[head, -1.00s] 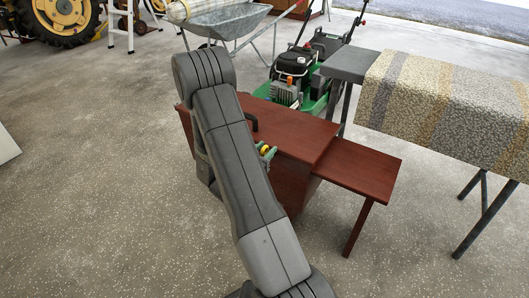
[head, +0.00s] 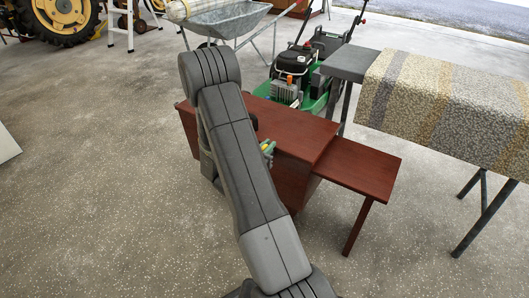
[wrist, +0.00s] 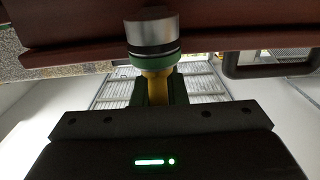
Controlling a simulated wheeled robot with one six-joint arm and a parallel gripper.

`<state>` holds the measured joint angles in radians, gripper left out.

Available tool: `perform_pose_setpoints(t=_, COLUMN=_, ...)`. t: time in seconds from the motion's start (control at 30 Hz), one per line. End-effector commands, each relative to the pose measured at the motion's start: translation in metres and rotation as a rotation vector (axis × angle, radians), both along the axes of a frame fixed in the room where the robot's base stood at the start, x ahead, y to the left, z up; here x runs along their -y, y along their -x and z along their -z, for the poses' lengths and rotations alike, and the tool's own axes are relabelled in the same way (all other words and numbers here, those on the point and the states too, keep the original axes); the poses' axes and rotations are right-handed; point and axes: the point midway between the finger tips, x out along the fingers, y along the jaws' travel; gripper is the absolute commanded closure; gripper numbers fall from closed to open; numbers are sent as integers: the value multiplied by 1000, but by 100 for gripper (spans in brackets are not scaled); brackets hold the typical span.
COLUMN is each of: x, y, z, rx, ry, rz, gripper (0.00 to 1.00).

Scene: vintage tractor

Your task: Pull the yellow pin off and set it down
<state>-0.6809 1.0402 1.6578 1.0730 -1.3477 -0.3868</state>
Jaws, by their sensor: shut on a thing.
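The yellow pin (wrist: 157,85) stands between the green fingers of my gripper (wrist: 157,92) in the wrist view, and the gripper is shut on it. Above the pin, a round part with a green rim, a black band and a silver face (wrist: 151,30) hides its upper end. I cannot tell whether the pin is still joined to that part. In the head view, a little green and yellow (head: 268,147) shows beside my arm, against the red-brown wooden unit (head: 300,130). My arm hides most of the gripper there.
A low wooden side table (head: 360,168) joins the unit on the right. A dark handle (wrist: 272,62) shows at the upper right in the wrist view. A green lawn mower (head: 300,75), a wheelbarrow (head: 228,20) and a cloth-covered table (head: 440,100) stand around. Floor at left is clear.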

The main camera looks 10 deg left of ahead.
Motion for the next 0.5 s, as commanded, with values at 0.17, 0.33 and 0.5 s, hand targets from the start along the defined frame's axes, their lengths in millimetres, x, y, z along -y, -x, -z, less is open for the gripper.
perform_pose_setpoints(t=0.17, x=0, y=0, z=-1, rx=0, ry=0, rz=0, gripper=100)
perform_pose_setpoints(t=0.33, x=0, y=0, z=-4, rx=1, ry=0, rz=0, gripper=100)
perform_pose_setpoints(t=0.5, x=0, y=0, z=-10, rx=0, ry=-1, rz=0, gripper=100)
